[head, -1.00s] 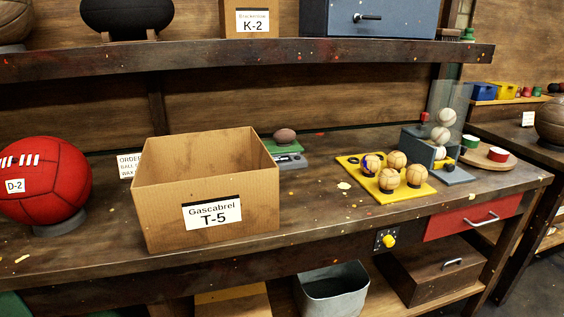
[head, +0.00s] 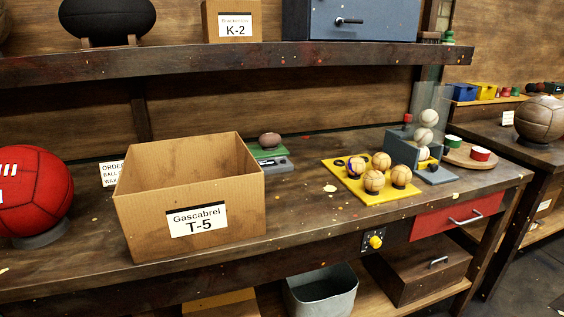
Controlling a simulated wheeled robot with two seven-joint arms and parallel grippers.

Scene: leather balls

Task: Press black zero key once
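A small scale (head: 276,165) with a grey body and a green top stands on the workbench, behind the right rear corner of the cardboard box. A small brown ball (head: 270,140) rests on its green top. The box hides part of the scale's left side. A dark mark shows on its grey front, but the scale is too small to make out a black zero key for certain. Neither of my grippers is in view.
The open cardboard box (head: 140,212) labelled T-5 stands left of and in front of the scale. A red ball (head: 35,185) is at far left. A yellow board (head: 392,196) with several balls lies to the right. Bare bench top lies between box and board.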

